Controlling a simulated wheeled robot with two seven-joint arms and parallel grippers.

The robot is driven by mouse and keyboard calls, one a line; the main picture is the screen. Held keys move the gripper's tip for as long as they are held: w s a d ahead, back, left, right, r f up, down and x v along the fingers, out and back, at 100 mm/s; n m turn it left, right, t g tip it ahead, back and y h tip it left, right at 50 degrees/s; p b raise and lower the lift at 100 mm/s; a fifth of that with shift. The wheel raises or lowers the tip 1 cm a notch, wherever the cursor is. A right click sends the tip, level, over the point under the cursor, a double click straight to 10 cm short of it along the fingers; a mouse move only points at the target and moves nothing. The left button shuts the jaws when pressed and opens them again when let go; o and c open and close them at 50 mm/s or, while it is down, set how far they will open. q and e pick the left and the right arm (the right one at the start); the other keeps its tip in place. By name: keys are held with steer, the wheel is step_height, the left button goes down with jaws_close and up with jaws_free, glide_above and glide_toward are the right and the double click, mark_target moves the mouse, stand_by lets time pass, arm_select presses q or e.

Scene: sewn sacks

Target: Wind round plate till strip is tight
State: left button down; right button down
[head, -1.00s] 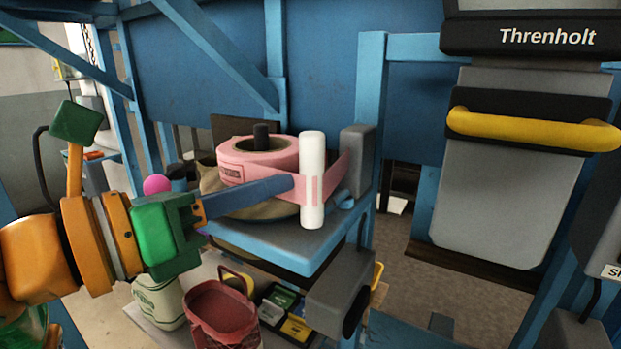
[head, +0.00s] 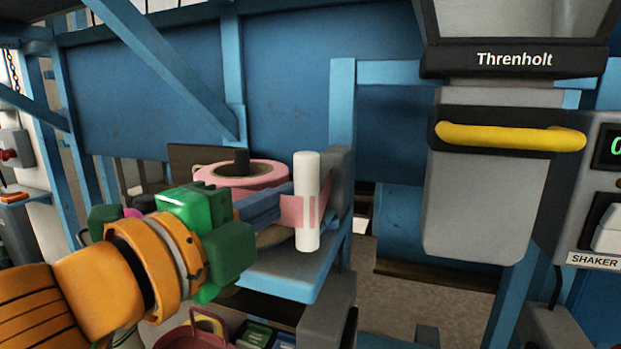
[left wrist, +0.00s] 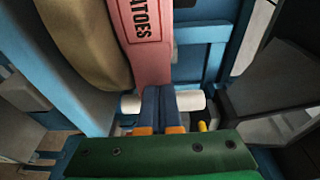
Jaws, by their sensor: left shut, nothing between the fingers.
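A pink printed strip is wound in a flat roll (head: 262,173) around a dark spindle (head: 241,160) on a blue stand. The strip (head: 291,211) runs past an upright white roller (head: 306,225) toward a grey block. The wrist view shows the strip (left wrist: 146,55) with dark lettering, a tan round body (left wrist: 85,40) beside it, and the white roller (left wrist: 190,101). I cannot tell whether the tan body is the round plate. My left gripper (head: 287,195) is shut and empty. Its blue fingers reach in front of the roll, close to the roller; contact is unclear. My right gripper is out of view.
The blue stand's shelf (head: 290,275) lies under the roller, with the grey block (head: 339,180) behind. A grey machine with a yellow handle (head: 510,137) stands to the right. A dark red bag (head: 195,338) is below. Blue frame beams surround the stand.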

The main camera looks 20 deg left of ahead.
arm_select(q)
steer(key=shift+w+r+p, duration=0.1)
steer(key=shift+w+p, duration=0.2)
steer(key=shift+w, duration=0.9)
steer(key=shift+w+d, duration=0.25)
steer(key=shift+w, duration=0.15)
steer(key=shift+w+a+f+b, duration=0.15)
steer(key=shift+w+f+b, duration=0.3)
steer(key=shift+b, duration=0.45)
steer(key=shift+r, duration=0.5)
